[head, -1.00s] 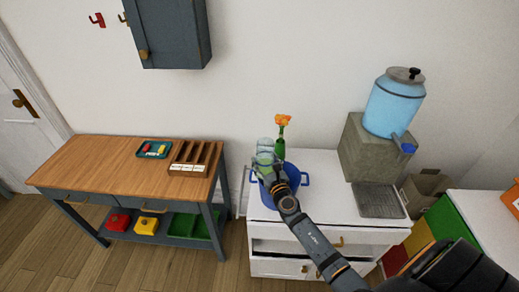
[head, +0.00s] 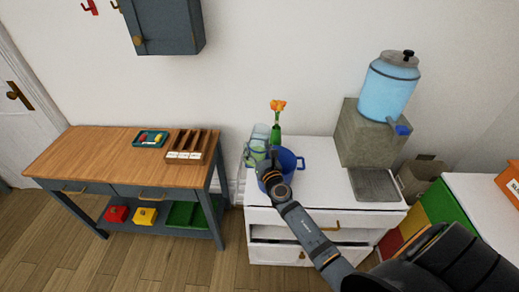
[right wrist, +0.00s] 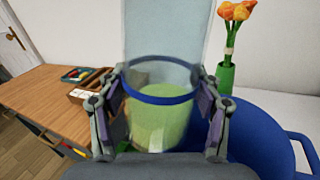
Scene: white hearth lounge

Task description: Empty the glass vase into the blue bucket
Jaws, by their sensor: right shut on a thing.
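The glass vase (head: 259,133) is clear and tall with greenish liquid in its lower part. My right gripper (head: 264,163) is shut on it, with one finger on each side. In the right wrist view the vase (right wrist: 165,40) looks upright, with a blue band across it and the liquid below. The blue bucket (head: 289,159) stands on the white cabinet, just right of the vase in the head view. It also shows behind my gripper in the right wrist view (right wrist: 262,140). The bucket's inside is mostly hidden. My left gripper is not in view.
A green vase with orange flowers (head: 276,126) stands close behind the bucket. A blue water dispenser (head: 388,90) on a stone block stands right on the white cabinet (head: 325,185). The wooden table (head: 100,150) with a small tray and divided box is left.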

